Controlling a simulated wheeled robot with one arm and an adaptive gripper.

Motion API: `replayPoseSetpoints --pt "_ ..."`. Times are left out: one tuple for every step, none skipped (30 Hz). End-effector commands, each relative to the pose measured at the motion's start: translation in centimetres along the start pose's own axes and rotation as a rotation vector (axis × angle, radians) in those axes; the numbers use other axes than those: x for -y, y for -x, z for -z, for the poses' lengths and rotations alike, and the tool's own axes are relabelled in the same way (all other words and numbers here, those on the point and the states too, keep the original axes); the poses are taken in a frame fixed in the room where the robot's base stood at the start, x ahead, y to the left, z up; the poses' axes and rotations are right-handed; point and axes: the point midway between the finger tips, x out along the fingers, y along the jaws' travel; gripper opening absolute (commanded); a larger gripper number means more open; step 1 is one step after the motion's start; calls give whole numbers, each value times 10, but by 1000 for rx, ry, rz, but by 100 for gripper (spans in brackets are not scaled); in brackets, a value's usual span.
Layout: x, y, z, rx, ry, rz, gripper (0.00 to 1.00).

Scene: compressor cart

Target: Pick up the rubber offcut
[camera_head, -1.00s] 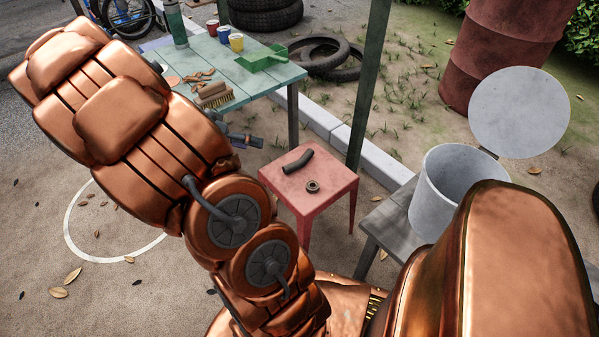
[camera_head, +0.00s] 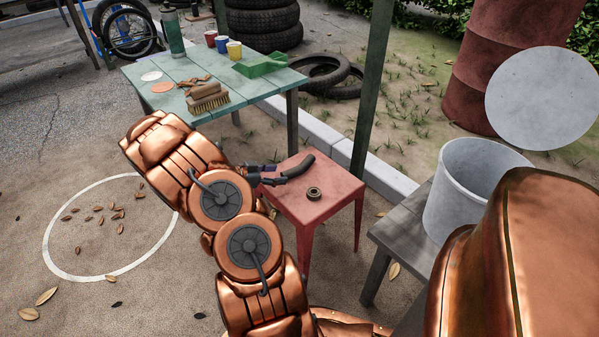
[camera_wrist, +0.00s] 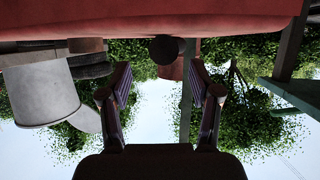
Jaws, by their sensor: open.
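The rubber offcut (camera_head: 300,167), a short dark bent piece like a hose, lies on the red stool (camera_head: 338,196). My gripper (camera_head: 277,175) is open at the stool's left edge, level with the top and beside the offcut's near left end. In the head view I cannot tell whether they touch. The wrist view is upside down: the stool top (camera_wrist: 80,22) runs along the upper edge and the offcut's dark round end (camera_wrist: 167,50) faces the camera. It lies ahead of and roughly between the open fingers (camera_wrist: 160,78), with nothing held.
A small dark ring (camera_head: 314,193) lies on the stool near the offcut. A green table (camera_head: 262,85) with a brush (camera_head: 208,100), cups and a green tray stands behind. A green post (camera_head: 370,95) rises behind the stool. A grey bench (camera_head: 385,232) with a metal bucket (camera_head: 460,205) is at right.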

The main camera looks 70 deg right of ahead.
Motion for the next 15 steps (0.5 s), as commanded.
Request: replayPoseSetpoints --pt "-1 -6 0 0 -1 -3 63" --pt "-1 -9 0 0 -1 -3 63" --pt "-1 -13 0 0 0 -3 63" --pt "-1 -16 0 1 0 -3 63" --pt "0 -18 0 1 0 -3 63" --pt "0 -21 1 1 1 -2 63" --pt "0 -24 1 1 0 -3 63" --pt "0 -26 1 1 0 -3 63" --pt "1 -30 2 1 0 -3 63" --pt "1 -34 2 1 0 -3 63" --pt "2 -38 3 1 0 -3 63" --pt "3 -44 4 2 0 -3 63" --pt "3 -48 5 2 -1 -4 63" --pt "4 -53 6 2 -1 -4 63" --pt "4 -58 6 2 0 -4 63"
